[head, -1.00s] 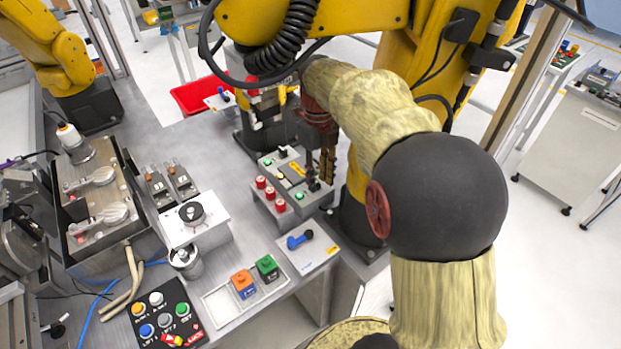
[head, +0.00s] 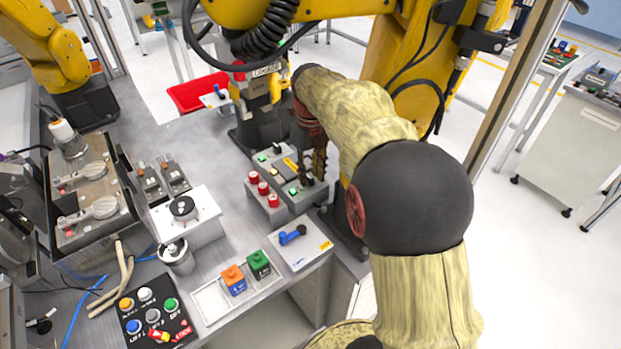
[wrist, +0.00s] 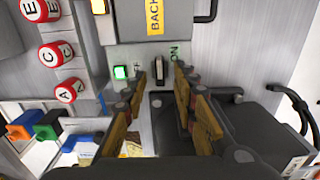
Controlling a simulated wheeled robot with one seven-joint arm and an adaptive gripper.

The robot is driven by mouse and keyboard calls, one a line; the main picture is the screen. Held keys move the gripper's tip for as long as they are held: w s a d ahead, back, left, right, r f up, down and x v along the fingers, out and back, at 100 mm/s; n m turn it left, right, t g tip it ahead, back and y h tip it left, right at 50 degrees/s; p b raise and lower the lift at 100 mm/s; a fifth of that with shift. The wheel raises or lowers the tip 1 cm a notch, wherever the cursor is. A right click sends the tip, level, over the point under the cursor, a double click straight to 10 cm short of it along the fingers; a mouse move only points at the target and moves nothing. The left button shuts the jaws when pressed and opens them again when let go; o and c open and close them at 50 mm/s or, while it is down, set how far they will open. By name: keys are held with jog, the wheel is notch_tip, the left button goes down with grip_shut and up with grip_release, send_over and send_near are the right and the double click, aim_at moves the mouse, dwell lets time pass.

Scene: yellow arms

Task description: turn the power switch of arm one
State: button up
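The grey control box (head: 291,203) for the arm stands on the table below the yellow robot arm. In the wrist view, its dark power switch (wrist: 157,72) is a small upright rocker beside a green "ON" label (wrist: 174,54). A lit green button (wrist: 120,72) is left of the switch. My gripper (head: 313,176) is over the right end of the box. In the wrist view, my gripper (wrist: 160,82) is open, with one finger on each side of the switch. I cannot tell whether either finger touches it. The head view does not show the switch clearly behind the fingers.
Several red buttons (head: 263,188) sit on a block along the box's left side. A panel with a blue handle (head: 291,236), and orange (head: 233,279) and green (head: 258,264) blocks, are nearer me. The large yellow arm (head: 330,8) hangs close above my forearm.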

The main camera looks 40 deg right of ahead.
jog(key=shift+f, duration=0.25)
jog(key=shift+c, duration=0.5)
grip_shut()
